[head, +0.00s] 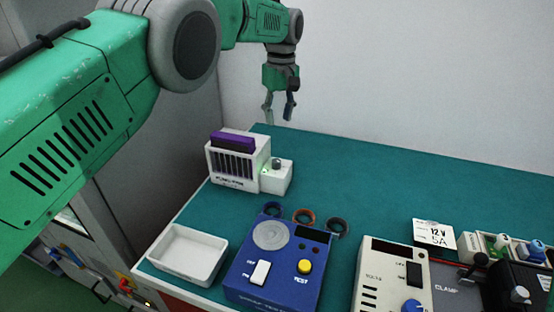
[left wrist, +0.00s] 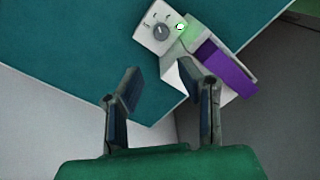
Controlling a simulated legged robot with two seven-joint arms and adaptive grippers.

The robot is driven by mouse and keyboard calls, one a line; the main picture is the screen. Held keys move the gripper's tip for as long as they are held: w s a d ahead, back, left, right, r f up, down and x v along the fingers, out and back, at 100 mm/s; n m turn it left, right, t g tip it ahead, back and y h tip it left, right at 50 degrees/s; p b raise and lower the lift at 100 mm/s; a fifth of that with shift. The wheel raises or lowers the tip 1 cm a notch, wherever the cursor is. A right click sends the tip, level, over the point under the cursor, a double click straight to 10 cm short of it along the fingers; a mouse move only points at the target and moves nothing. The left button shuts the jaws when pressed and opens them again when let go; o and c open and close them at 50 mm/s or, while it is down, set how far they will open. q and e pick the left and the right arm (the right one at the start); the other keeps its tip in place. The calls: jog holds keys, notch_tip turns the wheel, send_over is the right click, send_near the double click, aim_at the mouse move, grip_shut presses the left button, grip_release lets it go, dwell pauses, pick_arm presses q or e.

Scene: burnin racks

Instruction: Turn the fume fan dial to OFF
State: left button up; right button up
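The fume fan (head: 232,161) is a white box with a dark front grille and a purple top piece, at the back left of the green bench. Its small side box carries the grey dial (head: 277,164) on top. A green light glows between grille and dial. In the left wrist view the dial (left wrist: 163,32) shows on the white box (left wrist: 158,35), beyond the fingertips; its setting is too small to read. My left gripper (head: 279,112) is open and empty, above and behind the fan, touching nothing. My right gripper is not in view.
A white tray (head: 187,270) and a blue test unit (head: 240,283) stand in front of the fan. Several dark and orange rings (head: 304,216) lie behind the unit. A white power supply (head: 391,262) and a clamp stand right. The back of the bench is clear.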

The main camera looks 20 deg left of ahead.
aim_at(277, 159)
pick_arm(q)
jog(key=f, duration=1.3)
jog(key=shift+s+a+f+p, duration=0.2)
jog(key=shift+s+f+p, duration=0.05)
jog(key=shift+f+p, duration=0.15)
grip_shut()
